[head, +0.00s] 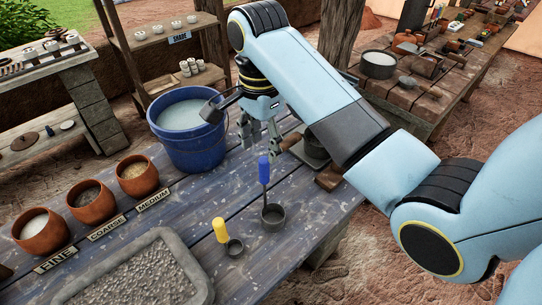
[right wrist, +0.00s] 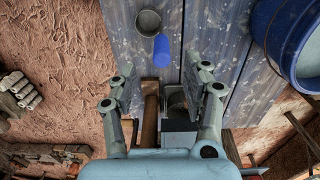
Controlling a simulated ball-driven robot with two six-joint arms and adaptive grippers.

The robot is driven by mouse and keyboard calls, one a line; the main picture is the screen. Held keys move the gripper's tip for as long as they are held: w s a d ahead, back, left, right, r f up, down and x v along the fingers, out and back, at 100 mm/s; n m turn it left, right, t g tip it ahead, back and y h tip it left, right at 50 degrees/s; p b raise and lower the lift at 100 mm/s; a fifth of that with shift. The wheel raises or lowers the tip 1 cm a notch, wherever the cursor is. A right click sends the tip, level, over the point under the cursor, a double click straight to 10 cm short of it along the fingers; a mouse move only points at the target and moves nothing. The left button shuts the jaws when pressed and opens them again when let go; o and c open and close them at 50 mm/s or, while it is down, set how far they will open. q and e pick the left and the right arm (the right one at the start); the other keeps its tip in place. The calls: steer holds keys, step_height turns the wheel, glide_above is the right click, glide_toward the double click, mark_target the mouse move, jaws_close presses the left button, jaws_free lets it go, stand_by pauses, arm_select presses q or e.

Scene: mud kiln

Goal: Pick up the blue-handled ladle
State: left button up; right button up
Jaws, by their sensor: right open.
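The blue-handled ladle (head: 264,170) stands upright on the dark plank table, its grey cup (head: 273,214) down and its blue handle up. In the right wrist view the blue handle (right wrist: 161,50) shows near the top, just ahead of the fingertips, with the cup (right wrist: 148,22) beyond it. My right gripper (head: 261,142) is open and empty, pointing down behind the handle in the head view, apart from it. Its spread fingers also show in the right wrist view (right wrist: 162,82). My left gripper is in neither view.
A yellow-handled ladle (head: 220,231) stands left of the blue one. A blue bucket (head: 188,130) is left of my right gripper. Clay bowls (head: 91,201) and a stone tray (head: 140,268) are further left. A dark container (head: 315,148) and wooden pieces sit behind, near the table's right edge.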

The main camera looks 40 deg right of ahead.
mark_target(264, 159)
steer(key=f, duration=0.3)
steer(key=f+p, duration=0.1)
steer(key=f, duration=0.2)
steer(key=shift+w+d+f, duration=0.1)
steer(key=shift+d+f, duration=0.1)
steer(key=shift+f, duration=0.15)
steer(key=shift+c, duration=0.4)
jaws_close()
